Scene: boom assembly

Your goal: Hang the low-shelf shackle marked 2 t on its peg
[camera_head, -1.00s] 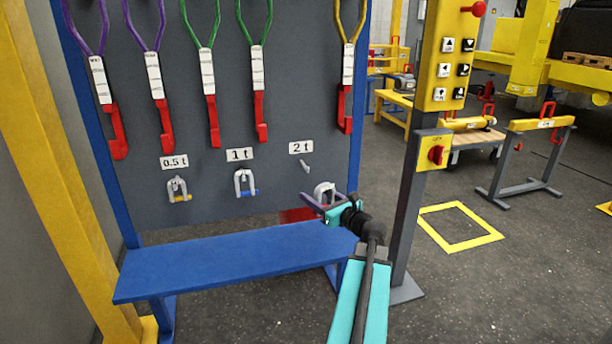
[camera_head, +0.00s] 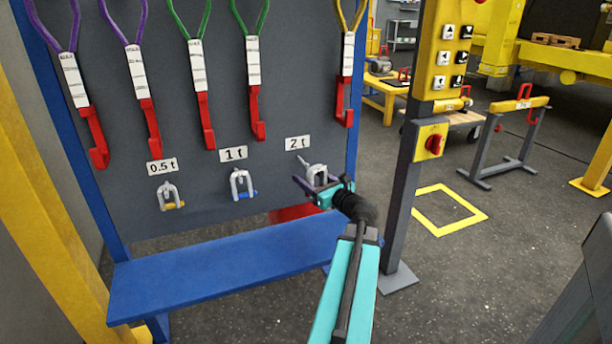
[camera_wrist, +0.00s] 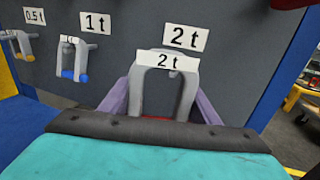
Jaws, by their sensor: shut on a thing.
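The grey 2 t shackle (camera_head: 317,174) is held by my gripper (camera_head: 321,186) in front of the board, just below the "2 t" sign (camera_head: 297,143). In the wrist view the shackle (camera_wrist: 138,84) stands upright between the purple fingers of my gripper (camera_wrist: 161,98), its white "2 t" tag (camera_wrist: 168,61) facing me. The 2 t peg (camera_head: 303,160) shows at the shackle's upper left in the head view. I cannot tell whether the peg passes through the bow.
Shackles hang under the 0.5 t (camera_head: 170,196) and 1 t (camera_head: 241,184) signs, left of my gripper. A blue bench (camera_head: 215,268) stands below the board. Slings with red hooks hang above. A control post (camera_head: 404,210) stands close on the right.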

